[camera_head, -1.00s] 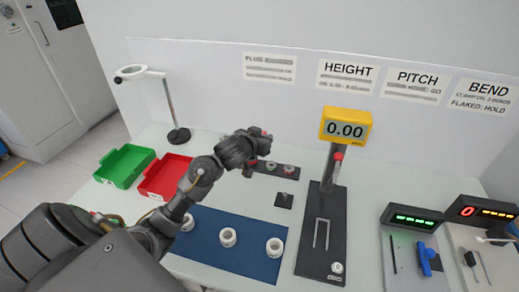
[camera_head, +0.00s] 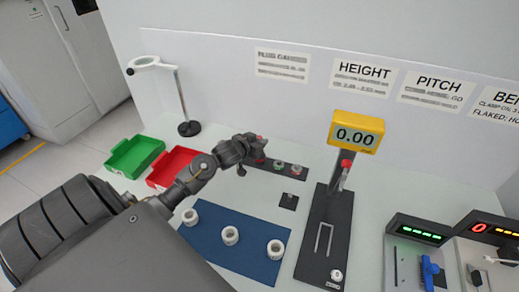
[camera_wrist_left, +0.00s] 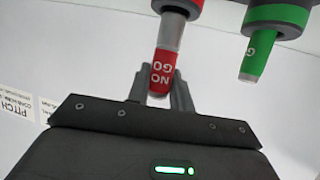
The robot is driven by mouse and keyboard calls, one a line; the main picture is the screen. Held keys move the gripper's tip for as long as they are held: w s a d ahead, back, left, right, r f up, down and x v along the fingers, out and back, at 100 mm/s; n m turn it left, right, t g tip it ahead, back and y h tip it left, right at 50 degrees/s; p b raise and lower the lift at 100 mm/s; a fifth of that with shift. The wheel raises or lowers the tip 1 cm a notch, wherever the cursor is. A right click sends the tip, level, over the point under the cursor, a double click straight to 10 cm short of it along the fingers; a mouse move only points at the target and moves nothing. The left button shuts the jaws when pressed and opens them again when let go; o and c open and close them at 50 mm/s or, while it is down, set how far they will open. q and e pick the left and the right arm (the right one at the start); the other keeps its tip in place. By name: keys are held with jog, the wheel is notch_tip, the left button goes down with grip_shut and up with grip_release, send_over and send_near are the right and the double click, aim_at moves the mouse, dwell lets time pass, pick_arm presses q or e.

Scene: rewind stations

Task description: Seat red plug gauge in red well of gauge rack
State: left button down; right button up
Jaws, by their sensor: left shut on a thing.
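My left gripper (camera_head: 262,146) is at the left end of the dark gauge rack (camera_head: 287,177) in the head view. It is shut on the red plug gauge. In the wrist view the red band of the red plug gauge (camera_wrist_left: 160,78), marked NO GO, sits between the fingers, with a grey metal section and a red collar beyond it. A green plug gauge (camera_wrist_left: 257,58) stands apart to its right there. The red well is not clear, and I cannot tell whether the gauge is in it. My right gripper is not in view.
A green tray (camera_head: 135,155) and a red tray (camera_head: 160,178) lie left. A blue mat (camera_head: 215,240) with white rings is in front. The height gauge stand (camera_head: 312,245) rises right of the rack, near a small dark block (camera_head: 289,201). A magnifier lamp (camera_head: 189,128) stands behind.

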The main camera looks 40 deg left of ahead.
pick_arm(q)
jog(key=shift+f, duration=1.8)
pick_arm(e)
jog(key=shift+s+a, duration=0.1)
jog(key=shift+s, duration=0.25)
pick_arm(q)
jog(key=c, duration=1.2)
grip_release()
jog(key=shift+f, duration=0.15)
jog(key=shift+c, duration=0.2)
jog(key=shift+r, duration=0.25)
jog(key=v, duration=1.2)
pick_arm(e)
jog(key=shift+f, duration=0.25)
